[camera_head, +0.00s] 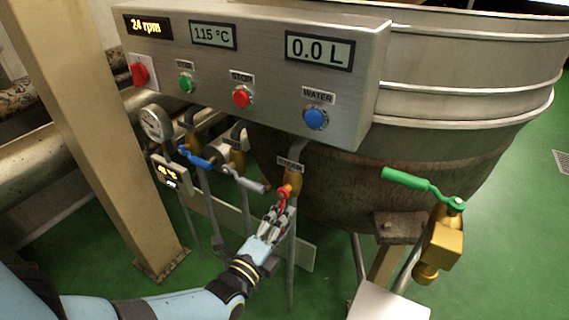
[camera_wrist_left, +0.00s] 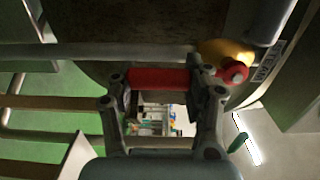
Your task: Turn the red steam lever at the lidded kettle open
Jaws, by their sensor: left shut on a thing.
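The red steam lever (camera_head: 284,193) sits on a brass valve (camera_head: 293,178) under the control box, below a small label. In the left wrist view the red lever (camera_wrist_left: 160,78) lies across between my fingers, with its red hub by the brass valve body (camera_wrist_left: 226,52) at the right. My left gripper (camera_head: 279,215) is shut on the lever; its fingers (camera_wrist_left: 162,90) stand on both sides of it. The large steel kettle (camera_head: 460,100) is behind and to the right. My right gripper is not in view.
The control box (camera_head: 260,65) overhangs the valves. A blue-handled valve (camera_head: 195,160) and a grey-handled valve (camera_head: 245,181) are to the left. A green-handled brass valve (camera_head: 440,240) stands at the right. A beige post (camera_head: 95,130) rises at the left.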

